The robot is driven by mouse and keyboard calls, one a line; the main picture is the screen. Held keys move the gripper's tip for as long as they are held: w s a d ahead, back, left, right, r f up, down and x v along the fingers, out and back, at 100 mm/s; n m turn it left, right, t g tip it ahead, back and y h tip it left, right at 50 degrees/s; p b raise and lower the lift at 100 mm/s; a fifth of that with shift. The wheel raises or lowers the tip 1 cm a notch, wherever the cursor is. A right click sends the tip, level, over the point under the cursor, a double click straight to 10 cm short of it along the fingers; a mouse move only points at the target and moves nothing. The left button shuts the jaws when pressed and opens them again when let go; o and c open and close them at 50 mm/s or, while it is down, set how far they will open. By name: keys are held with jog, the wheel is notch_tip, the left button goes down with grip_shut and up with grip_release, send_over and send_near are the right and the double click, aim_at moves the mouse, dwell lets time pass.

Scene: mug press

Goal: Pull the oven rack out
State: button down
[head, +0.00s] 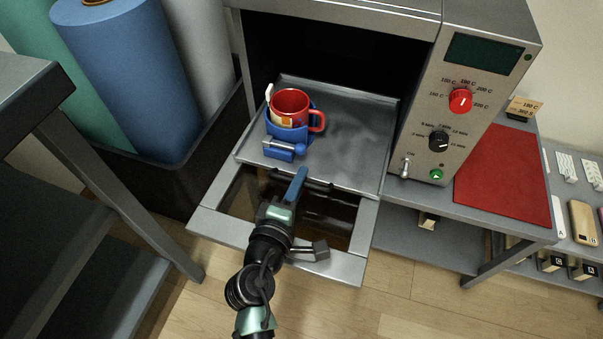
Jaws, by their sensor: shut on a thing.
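The oven rack (358,140) is a grey metal tray that reaches from the dark oven cavity (335,62) out over the lowered oven door (232,228). A dark handle bar (320,185) runs along its front edge. My gripper (299,175) is at this bar, shut on it. The blue fingers hide part of the bar. A red mug (291,103) sits in a blue mug press (284,131) on the left part of the rack. A pale tag or strip shows at the mug's left side.
The control panel (455,110) with red and black knobs stands right of the cavity. A red mat (503,175) lies on the bench at right. Blue and green rolls (128,75) stand in a dark bin at left. A grey table (30,85) is at the left edge.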

jog(key=shift+f+v, duration=0.2)
jog(key=shift+v, duration=0.75)
jog(key=shift+f+v, duration=0.2)
jog(key=shift+v, duration=0.7)
jog(key=shift+s, duration=0.1)
jog(key=c, duration=0.9)
grip_release()
jog(key=p+v, duration=0.2)
jog(key=v, duration=1.1)
